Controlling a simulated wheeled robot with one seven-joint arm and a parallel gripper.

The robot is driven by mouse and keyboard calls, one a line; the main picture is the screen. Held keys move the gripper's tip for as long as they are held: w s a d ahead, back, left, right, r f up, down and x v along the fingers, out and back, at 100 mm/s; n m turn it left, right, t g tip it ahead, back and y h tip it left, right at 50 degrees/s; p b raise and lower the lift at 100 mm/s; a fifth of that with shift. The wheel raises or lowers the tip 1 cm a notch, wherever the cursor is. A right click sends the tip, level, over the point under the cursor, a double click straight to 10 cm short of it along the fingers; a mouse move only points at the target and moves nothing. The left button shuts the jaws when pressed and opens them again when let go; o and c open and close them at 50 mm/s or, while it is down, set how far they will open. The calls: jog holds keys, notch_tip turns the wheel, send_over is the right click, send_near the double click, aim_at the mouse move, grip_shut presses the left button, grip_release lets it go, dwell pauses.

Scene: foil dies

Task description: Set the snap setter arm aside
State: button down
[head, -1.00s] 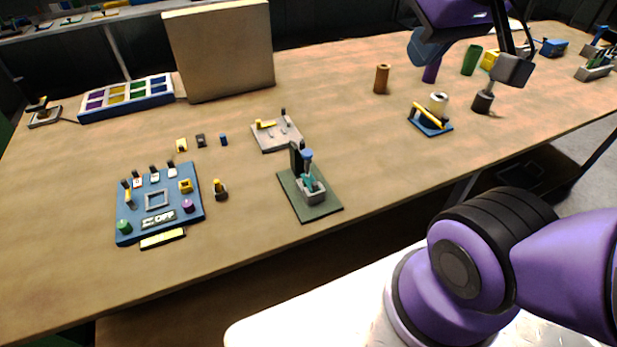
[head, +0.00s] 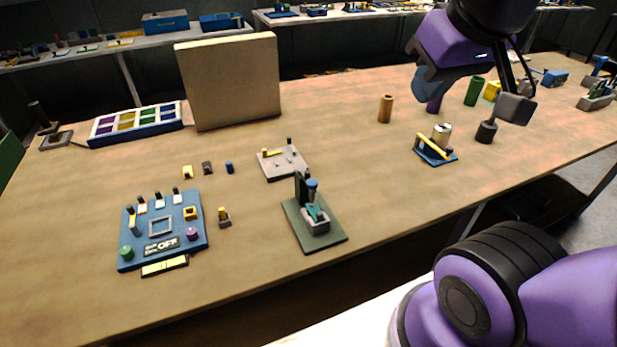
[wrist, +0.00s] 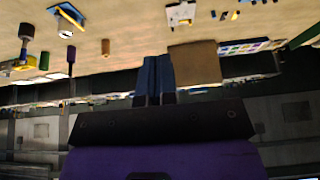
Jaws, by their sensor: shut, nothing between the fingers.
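The likely snap setter is the small press on a dark green base plate (head: 325,240), near the table's front edge in the head view. My gripper (head: 428,84) hangs above the table at the upper right, well apart from the press. In the wrist view, its blue fingers (wrist: 153,78) are together with nothing between them. The press is not clear in the wrist view.
A blue panel (head: 140,250) with knobs sits left of the press. A grey pinned plate (head: 275,172) lies behind it. A tan board (head: 230,85) and a compartment tray (head: 130,133) stand farther back. A blue stand (head: 433,157) and several cylinders are right. The table between is clear.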

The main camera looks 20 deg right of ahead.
dwell(0.4)
jog(key=c, duration=1.4)
grip_release()
jog(key=shift+w, duration=0.1)
jog(key=o, duration=0.3)
jog(key=shift+w+a, duration=0.1)
jog(key=shift+w, duration=0.2)
jog(key=g, duration=0.5)
send_over(307, 172)
notch_tip(307, 172, down, 20)
notch_tip(307, 172, down, 11)
jog(key=shift+r, duration=0.15)
grip_shut()
